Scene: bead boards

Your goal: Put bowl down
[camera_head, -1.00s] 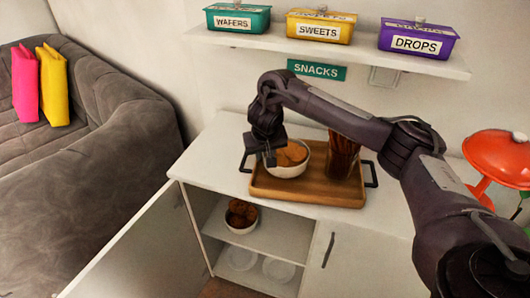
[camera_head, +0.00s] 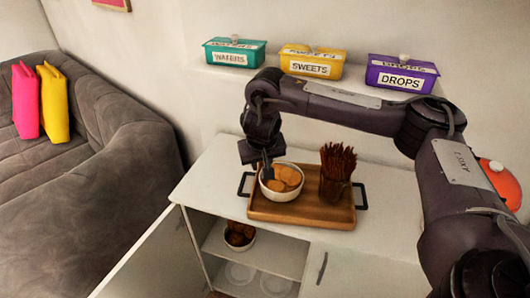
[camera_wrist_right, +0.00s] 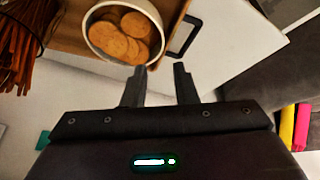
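A white bowl (camera_head: 266,190) of round orange-brown biscuits stands upright in the left part of a brown wooden tray (camera_head: 300,212) on the cabinet top. The bowl also shows in the right wrist view (camera_wrist_right: 96,50). My right gripper (camera_head: 267,170) is at the bowl's left rim. In the wrist view its fingers (camera_wrist_right: 162,72) are apart with nothing seen between them. One fingertip is close to the bowl's outer wall; I cannot tell whether it touches. My left gripper is not in view.
A glass of brown sticks (camera_head: 334,186) stands on the tray, right of the bowl. The cabinet (camera_head: 200,178) is open on the left, with another bowl (camera_head: 240,240) inside. Teal, yellow and purple boxes (camera_head: 402,74) stand on the wall shelf above.

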